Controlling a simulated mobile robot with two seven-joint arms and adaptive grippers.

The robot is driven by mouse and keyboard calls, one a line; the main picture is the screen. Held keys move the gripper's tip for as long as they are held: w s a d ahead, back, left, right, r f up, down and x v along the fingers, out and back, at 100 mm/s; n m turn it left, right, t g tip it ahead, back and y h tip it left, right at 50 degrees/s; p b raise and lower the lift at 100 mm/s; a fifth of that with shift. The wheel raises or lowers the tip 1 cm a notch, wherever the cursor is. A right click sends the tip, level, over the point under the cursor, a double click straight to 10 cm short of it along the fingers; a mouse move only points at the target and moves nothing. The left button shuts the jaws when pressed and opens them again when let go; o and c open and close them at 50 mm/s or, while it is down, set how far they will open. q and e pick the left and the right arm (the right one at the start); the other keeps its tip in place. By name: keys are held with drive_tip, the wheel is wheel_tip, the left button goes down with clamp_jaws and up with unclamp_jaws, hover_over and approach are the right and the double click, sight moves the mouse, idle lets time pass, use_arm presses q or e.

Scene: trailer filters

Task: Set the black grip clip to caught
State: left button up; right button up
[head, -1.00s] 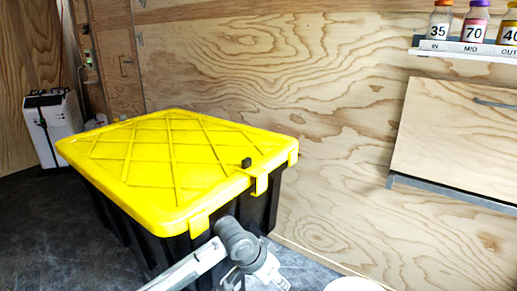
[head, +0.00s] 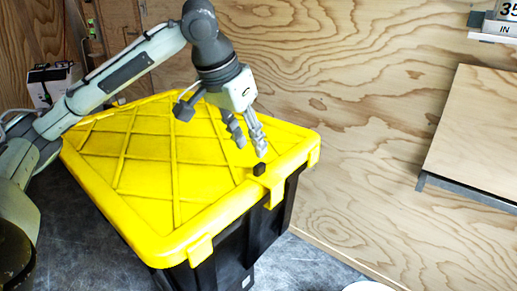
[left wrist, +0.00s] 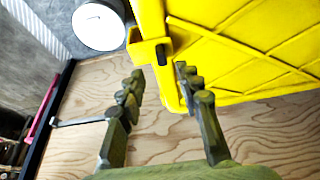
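The black grip clip (head: 259,169) is a small dark block on the front-right edge of the yellow lid (head: 150,205), just above a yellow latch tab. The lid covers a black tote (head: 237,250). My left gripper (head: 252,146) is above the lid, pointing down, with its fingertips just above the clip. In the left wrist view my left gripper (left wrist: 159,69) has its fingers spread and empty, and the clip (left wrist: 162,54) shows between the fingertips. I cannot tell whether they touch it. My right gripper is in neither view.
A plywood wall (head: 370,90) stands close behind the tote. A white round container (left wrist: 98,25) stands near the tote. Dark floor lies in front.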

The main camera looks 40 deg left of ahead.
sight(258, 164)
use_arm(q)
drive_tip(key=x, duration=0.7)
drive_tip(key=shift+w+f, duration=0.15)
drive_tip(key=shift+w, duration=0.05)
clamp_jaws()
drive_tip(key=shift+a, duration=0.1)
